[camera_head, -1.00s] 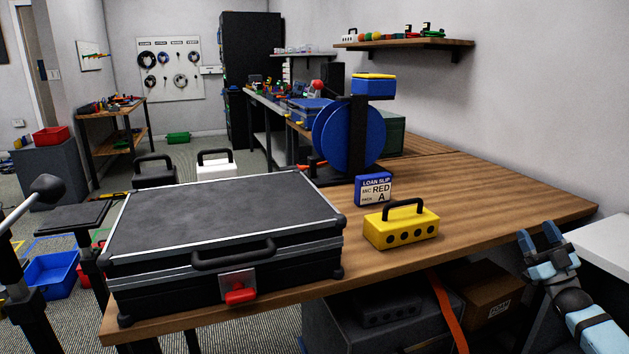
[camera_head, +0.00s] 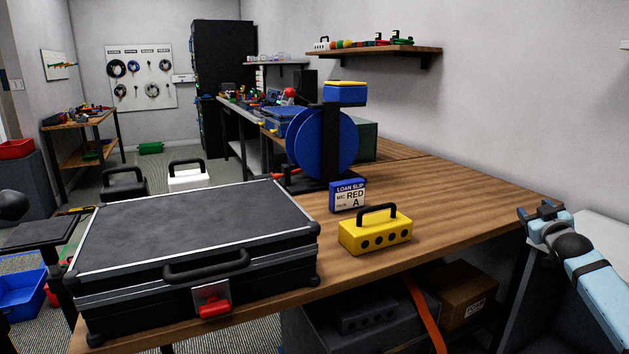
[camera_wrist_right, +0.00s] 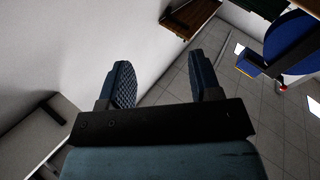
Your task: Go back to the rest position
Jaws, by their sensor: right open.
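My right gripper (camera_head: 535,212) is at the right side of the head view, by the right end of the wooden table. In the right wrist view its two fingers (camera_wrist_right: 163,85) stand apart with nothing between them. My left gripper is not in the head view. A closed black case (camera_head: 195,225) with a red latch lies on the table's left part. A yellow block with a black handle (camera_head: 375,234) and a blue loan slip sign (camera_head: 347,196) stand right of the case, apart from my gripper.
The wooden table (camera_head: 470,205) has bare room between the yellow block and its right end. A large blue reel (camera_head: 322,143) on a black stand rises behind the sign. A white surface (camera_head: 590,232) lies beside my right arm. Boxes sit under the table.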

